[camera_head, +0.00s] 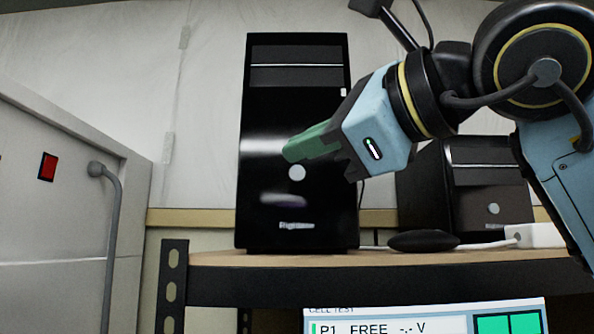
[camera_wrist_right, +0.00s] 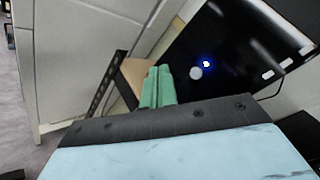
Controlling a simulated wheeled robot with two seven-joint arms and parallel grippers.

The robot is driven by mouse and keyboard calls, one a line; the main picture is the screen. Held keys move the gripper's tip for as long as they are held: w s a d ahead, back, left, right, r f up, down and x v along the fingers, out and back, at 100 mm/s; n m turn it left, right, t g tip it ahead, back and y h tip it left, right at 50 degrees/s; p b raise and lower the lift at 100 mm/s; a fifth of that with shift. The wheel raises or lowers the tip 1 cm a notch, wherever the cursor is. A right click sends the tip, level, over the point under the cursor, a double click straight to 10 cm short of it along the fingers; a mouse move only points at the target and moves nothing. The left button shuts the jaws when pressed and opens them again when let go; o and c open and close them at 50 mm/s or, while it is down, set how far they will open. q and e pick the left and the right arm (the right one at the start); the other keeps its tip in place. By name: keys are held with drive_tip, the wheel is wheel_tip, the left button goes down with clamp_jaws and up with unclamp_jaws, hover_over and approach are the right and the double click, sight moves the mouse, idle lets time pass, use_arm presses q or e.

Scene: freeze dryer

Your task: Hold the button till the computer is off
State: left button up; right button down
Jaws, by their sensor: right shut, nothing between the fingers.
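A black computer tower (camera_head: 270,120) stands upright on a wooden shelf (camera_head: 330,258). It has a round pale button (camera_head: 297,173) on its front. In the right wrist view the tower (camera_wrist_right: 238,50) shows the button (camera_wrist_right: 195,73) with a small blue-white light (camera_wrist_right: 206,64) beside it. My right gripper (camera_head: 291,152) has green fingers and is shut and empty. In the head view its tips overlap the tower's front just above the button. In the right wrist view the fingertips (camera_wrist_right: 158,70) are left of the button, with a gap in the picture. My left gripper is not in view.
A second black tower (camera_head: 490,190) stands at the right behind my arm. A dark rounded object (camera_head: 423,241) and a white block (camera_head: 535,235) lie on the shelf. A screen (camera_head: 420,318) is below. A grey cabinet (camera_head: 60,220) with a red switch (camera_head: 47,167) is at the left.

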drive_tip(key=p, duration=0.3)
approach(281, 176)
drive_tip(key=w+a, duration=0.1)
drive_tip(key=a, duration=0.3)
drive_tip(key=shift+w+d+f, duration=0.1)
drive_tip(key=shift+w+d, duration=0.05)
drive_tip(key=shift+w, duration=0.45)
drive_tip(key=shift+w, duration=0.1)
idle(1.1)
drive_tip(key=shift+w, duration=0.3)
drive_tip(key=shift+w, duration=0.4)
idle(2.0)
drive_tip(key=shift+s, duration=0.15)
idle(0.8)
drive_tip(key=shift+s+f+b, duration=0.1)
drive_tip(key=shift+s+b, duration=0.25)
drive_tip(key=shift+s, duration=0.35)
